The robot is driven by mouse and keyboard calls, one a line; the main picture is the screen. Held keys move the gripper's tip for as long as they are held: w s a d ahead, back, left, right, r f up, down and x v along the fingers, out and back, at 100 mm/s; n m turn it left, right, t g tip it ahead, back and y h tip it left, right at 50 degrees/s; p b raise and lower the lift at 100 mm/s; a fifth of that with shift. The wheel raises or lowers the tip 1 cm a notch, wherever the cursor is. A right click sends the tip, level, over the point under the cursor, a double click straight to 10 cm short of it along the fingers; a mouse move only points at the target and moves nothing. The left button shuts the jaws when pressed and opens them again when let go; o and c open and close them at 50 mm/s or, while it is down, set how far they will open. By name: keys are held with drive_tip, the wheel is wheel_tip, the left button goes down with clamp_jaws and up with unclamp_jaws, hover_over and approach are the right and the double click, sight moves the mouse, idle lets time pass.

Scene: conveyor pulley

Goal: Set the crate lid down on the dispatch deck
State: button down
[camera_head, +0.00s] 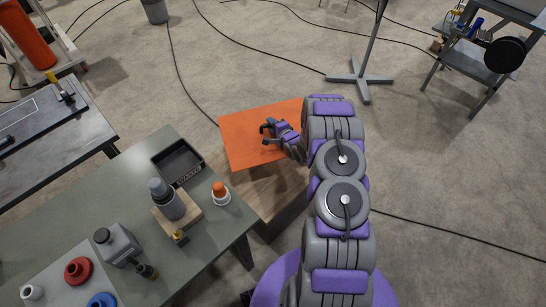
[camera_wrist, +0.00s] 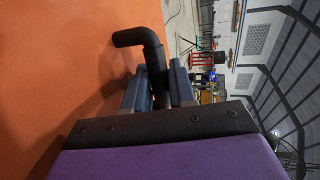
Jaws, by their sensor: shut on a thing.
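The crate lid is a flat orange panel (camera_head: 245,152) with a dark bent handle, in the middle of the head view. It lies over a pale wooden box (camera_head: 266,196); I cannot tell whether they touch. My gripper (camera_head: 271,130) is at the lid's upper middle, shut on the handle. In the wrist view, the lid (camera_wrist: 50,65) fills the left side, and the dark handle (camera_wrist: 142,38) runs between the fingers of my gripper (camera_wrist: 158,85). I cannot tell for sure which surface is the dispatch deck.
A green-grey table (camera_head: 110,190) stands left of the box, holding a black tray (camera_head: 178,162), a grey bottle on a wooden block (camera_head: 178,212) and an orange-topped pot (camera_head: 220,194). A stand's base (camera_head: 358,78) is beyond. Cables cross the otherwise open floor.

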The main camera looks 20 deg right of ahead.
drive_tip(key=shift+y, duration=0.4)
drive_tip(key=f, duration=0.2)
drive_tip(key=d+f, duration=0.1)
drive_tip(key=s+d+f, duration=0.1)
drive_tip(key=f, duration=0.1)
drive_tip(key=shift+f, duration=0.3)
drive_tip(key=shift+n, duration=0.3)
drive_tip(key=f, duration=0.2)
drive_tip(key=f+b, duration=0.1)
drive_tip(key=f, duration=0.3)
drive_tip(key=shift+a+f, duration=0.2)
drive_tip(key=shift+a, duration=0.1)
drive_tip(key=shift+s+d+f+b, duration=0.1)
drive_tip(key=shift+d+f+b, duration=0.2)
drive_tip(key=shift+f, duration=0.3)
drive_tip(key=f, duration=0.1)
drive_tip(key=a+f, duration=0.1)
drive_tip(key=f, duration=0.1)
drive_tip(key=shift+f+b, duration=0.1)
drive_tip(key=shift+b, duration=0.25)
drive_tip(key=shift+d, duration=0.1)
